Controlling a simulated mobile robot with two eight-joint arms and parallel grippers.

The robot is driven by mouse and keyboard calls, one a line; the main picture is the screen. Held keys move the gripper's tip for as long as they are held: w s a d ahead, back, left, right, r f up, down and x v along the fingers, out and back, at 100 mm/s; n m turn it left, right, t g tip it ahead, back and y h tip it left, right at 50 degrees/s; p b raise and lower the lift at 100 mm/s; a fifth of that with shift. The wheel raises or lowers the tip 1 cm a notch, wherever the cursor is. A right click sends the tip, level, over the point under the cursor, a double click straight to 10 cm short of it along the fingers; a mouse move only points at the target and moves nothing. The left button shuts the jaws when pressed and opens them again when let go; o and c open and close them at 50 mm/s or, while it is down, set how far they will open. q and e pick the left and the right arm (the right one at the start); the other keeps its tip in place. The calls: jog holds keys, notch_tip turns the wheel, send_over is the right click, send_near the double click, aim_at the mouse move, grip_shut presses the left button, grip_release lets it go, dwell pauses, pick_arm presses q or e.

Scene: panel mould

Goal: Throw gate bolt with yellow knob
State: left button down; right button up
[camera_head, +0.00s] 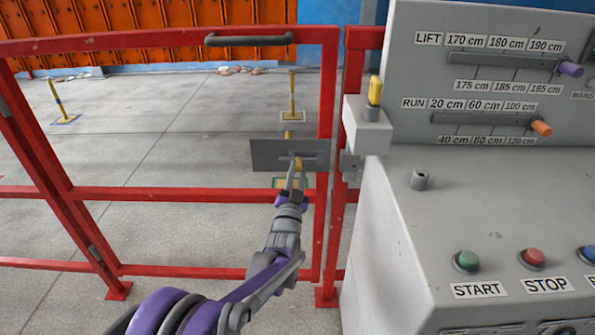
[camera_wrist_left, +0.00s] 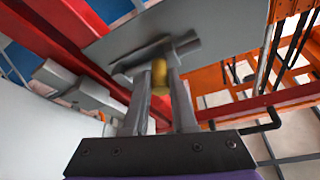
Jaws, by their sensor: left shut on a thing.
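The red gate (camera_head: 180,192) stands beside its red post (camera_head: 335,215), with a grey bolt plate (camera_head: 268,155) near its right edge. A grey bolt rod (camera_wrist_left: 188,44) lies across the plate. Its yellow knob (camera_head: 298,164) is at my left gripper (camera_head: 292,178). In the left wrist view the yellow knob (camera_wrist_left: 159,76) sits between the two fingers of the left gripper (camera_wrist_left: 160,90), which are shut on it. A grey keeper (camera_head: 349,166) is on the post side. I cannot tell whether the rod's end reaches it. My right gripper is not in view.
A grey control console (camera_head: 480,205) with sliders and buttons stands at right. A grey box (camera_head: 368,128) with a yellow-topped handle (camera_head: 375,90) juts out beside the post. A dark handle (camera_head: 248,39) is on the gate's top rail. Open floor lies behind the gate.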

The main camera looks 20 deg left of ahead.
pick_arm(q)
jog(key=shift+d, duration=0.1)
dwell(0.5)
jog(key=d, duration=0.1)
jog(key=w+d, duration=0.1)
jog(key=d, duration=0.3)
jog(key=shift+w, duration=0.25)
jog(key=c, duration=0.7)
grip_release()
jog(key=shift+d, duration=0.15)
jog(key=p+v, duration=0.1)
jog(key=v, duration=0.9)
jog(key=shift+s+f, duration=0.1)
jog(key=shift+s, duration=0.25)
